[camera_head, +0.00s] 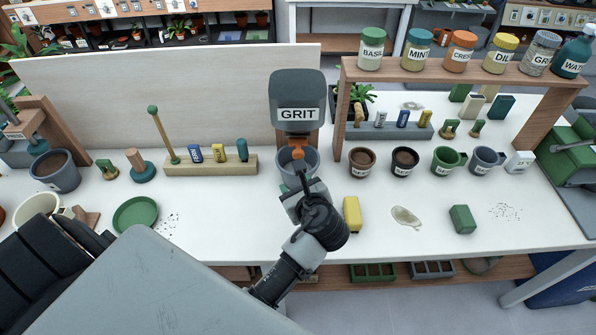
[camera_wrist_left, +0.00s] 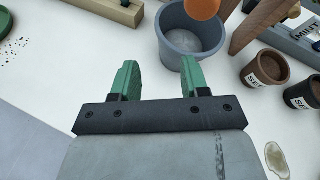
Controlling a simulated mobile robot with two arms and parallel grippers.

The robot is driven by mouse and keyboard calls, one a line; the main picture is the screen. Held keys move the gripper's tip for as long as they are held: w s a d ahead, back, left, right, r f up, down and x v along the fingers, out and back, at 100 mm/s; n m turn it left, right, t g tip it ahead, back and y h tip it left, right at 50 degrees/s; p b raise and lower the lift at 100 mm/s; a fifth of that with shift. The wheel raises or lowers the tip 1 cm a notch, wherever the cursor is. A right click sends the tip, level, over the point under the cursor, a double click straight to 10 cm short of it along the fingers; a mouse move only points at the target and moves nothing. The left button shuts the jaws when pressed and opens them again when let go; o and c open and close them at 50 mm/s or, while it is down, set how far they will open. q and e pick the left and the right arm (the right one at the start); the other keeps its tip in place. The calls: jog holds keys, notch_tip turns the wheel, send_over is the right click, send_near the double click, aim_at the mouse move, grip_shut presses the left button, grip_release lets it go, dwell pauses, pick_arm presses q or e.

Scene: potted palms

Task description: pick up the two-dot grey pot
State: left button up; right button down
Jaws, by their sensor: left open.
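A grey pot (camera_head: 313,163) stands under the grit dispenser's orange spout, partly hidden by the spout and my left arm. In the left wrist view the grey pot (camera_wrist_left: 177,48) looks empty, just beyond my fingertips. No dots can be made out on it. My left gripper (camera_head: 297,185) is in front of this pot; in the wrist view its green fingers (camera_wrist_left: 158,75) are apart with nothing between them. Another grey pot (camera_head: 56,180), filled with soil, stands at the far left; its markings are too small to read. My right gripper is not in view.
The grit dispenser (camera_head: 298,90) hangs over the grey pot. A seed pot (camera_head: 362,161) and other small pots stand to the right under a wooden shelf (camera_head: 450,74). A yellow block (camera_head: 352,214) lies right of my arm. A green saucer (camera_head: 135,213) lies left.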

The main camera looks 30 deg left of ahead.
aim_at(278, 160)
pick_arm(q)
jog(key=p+x, duration=0.1)
jog(key=x, duration=1)
jog(key=shift+w+r, duration=0.2)
jog(key=shift+d, duration=0.1)
jog(key=shift+s, duration=0.1)
jog(key=shift+c, duration=0.3)
